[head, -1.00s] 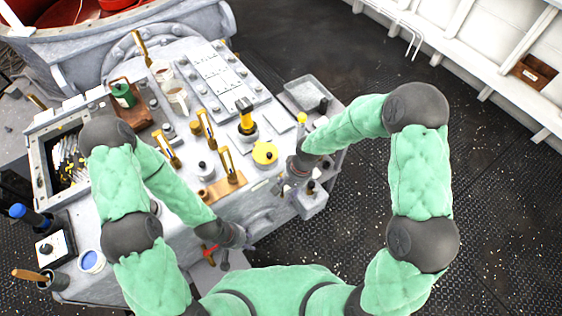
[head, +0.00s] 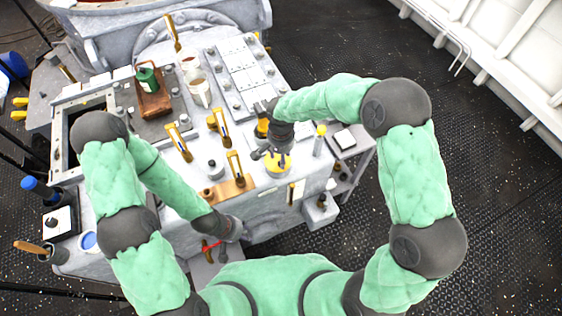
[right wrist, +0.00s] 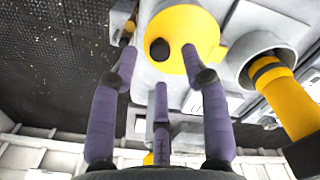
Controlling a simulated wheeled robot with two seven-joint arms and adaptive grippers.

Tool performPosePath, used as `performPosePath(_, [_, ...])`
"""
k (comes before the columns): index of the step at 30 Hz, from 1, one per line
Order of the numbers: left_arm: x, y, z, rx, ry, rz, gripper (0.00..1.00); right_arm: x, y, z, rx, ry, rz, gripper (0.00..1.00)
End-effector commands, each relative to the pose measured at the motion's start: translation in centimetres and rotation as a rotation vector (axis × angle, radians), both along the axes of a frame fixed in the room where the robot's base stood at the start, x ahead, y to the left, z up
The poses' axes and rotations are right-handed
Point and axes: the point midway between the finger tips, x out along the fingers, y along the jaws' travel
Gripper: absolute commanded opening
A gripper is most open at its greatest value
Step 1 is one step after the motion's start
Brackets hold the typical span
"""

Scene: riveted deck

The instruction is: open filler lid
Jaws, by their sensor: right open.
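The filler lid (head: 278,168) is a round yellow cap with a dark knob, on the near right part of the grey machine top. In the head view my right gripper (head: 266,154) is over it and hides part of it. In the right wrist view the yellow lid (right wrist: 205,35) is ahead, its knob lying between the lines of the spread purple fingers. The right gripper (right wrist: 160,55) is open and empty; whether it touches the lid is unclear. My left gripper (head: 218,250) is low at the machine's near side, by a red part; its fingers are unclear.
A yellow-and-black cylinder (right wrist: 285,95) in a grey collar stands close to the lid. Upright brass levers (head: 236,168) stand left of it, and a slim yellow-topped post (head: 320,139) right of it. A green can (head: 147,78) sits on a tray farther back.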

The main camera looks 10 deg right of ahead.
Motion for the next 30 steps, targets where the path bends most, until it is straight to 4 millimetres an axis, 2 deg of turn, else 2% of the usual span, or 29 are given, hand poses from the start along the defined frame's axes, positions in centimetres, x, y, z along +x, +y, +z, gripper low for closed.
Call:
performPosePath(1, [0.0, 0.0, -0.4, 0.0, 0.0, 0.0, 0.4, -0.1, 0.0, -1.0, 0.0, 0.002, 0.0, 0.47])
performPosePath(6, [0.0, 0.0, -0.7, 0.0, 0.0, 0.0, 0.4, 0.0, 0.0, -2.6, 0.0, 0.001, 0.0, 0.47])
performPosePath(18, [0.0, 0.0, -0.8, 0.0, -0.001, 0.0, 0.4, 0.0, 0.0, -3.1, 0.001, 0.0, 0.0, 0.47])
performPosePath(20, [0.0, 0.0, -0.8, 0.0, -0.001, 0.0, 0.4, 0.0, 0.0, -3.1, 0.001, 0.0, 0.0, 0.32])
performPosePath(23, [0.0, 0.0, -0.8, 0.0, -0.001, 0.0, 0.4, 0.0, 0.0, -3.1, 0.001, 0.0, 0.0, 0.04])
performPosePath(24, [0.0, 0.0, -0.8, 0.0, -0.001, 0.0, 0.4, 0.0, 0.0, -3.1, 0.001, 0.0, 0.0, 0.0])
performPosePath(30, [0.0, 0.0, -0.8, 0.0, -0.001, 0.0, 0.4, 0.0, 0.0, -3.1, 0.001, 0.002, 0.0, 0.0])
